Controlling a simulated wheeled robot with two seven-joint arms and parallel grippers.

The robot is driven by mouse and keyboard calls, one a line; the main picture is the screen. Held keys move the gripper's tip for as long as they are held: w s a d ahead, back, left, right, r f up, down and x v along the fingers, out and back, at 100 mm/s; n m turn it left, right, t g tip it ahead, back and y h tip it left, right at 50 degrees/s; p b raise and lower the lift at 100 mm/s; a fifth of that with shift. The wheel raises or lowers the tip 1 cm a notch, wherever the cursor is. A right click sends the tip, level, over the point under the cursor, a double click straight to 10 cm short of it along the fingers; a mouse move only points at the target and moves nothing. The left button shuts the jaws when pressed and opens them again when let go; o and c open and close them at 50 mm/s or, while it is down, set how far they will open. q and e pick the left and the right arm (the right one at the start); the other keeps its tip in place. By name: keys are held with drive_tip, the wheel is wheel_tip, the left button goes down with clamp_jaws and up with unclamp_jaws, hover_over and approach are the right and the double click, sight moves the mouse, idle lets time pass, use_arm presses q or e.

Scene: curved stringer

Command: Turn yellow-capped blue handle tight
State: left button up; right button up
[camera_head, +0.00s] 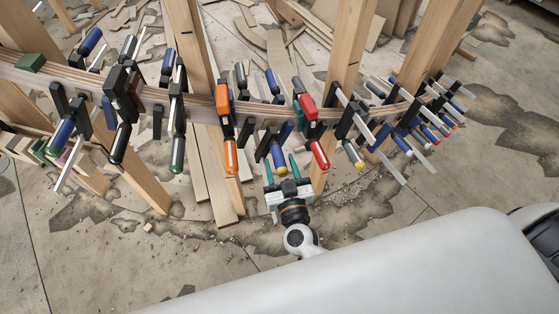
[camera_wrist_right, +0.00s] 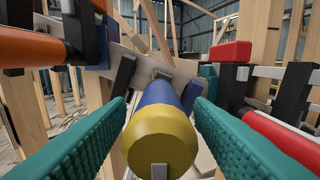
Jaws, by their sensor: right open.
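The blue handle (camera_head: 278,154) with a yellow cap hangs from a clamp on the curved wooden stringer (camera_head: 200,104), near the middle of the head view. In the right wrist view the yellow cap (camera_wrist_right: 160,140) faces me, with the blue handle (camera_wrist_right: 158,95) behind it. My right gripper (camera_head: 281,164) is open, its teal fingers on either side of the handle. In the right wrist view a finger (camera_wrist_right: 100,140) stands left of the cap and another (camera_wrist_right: 225,130) right of it, apparently with small gaps. My left gripper is not in view.
An orange clamp (camera_head: 222,98) is just left and a red clamp (camera_head: 306,108) just right, close to my fingers. Wooden posts (camera_head: 349,50) rise behind.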

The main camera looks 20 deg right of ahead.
drive_tip(key=shift+w, duration=0.55)
drive_tip(key=c, duration=1)
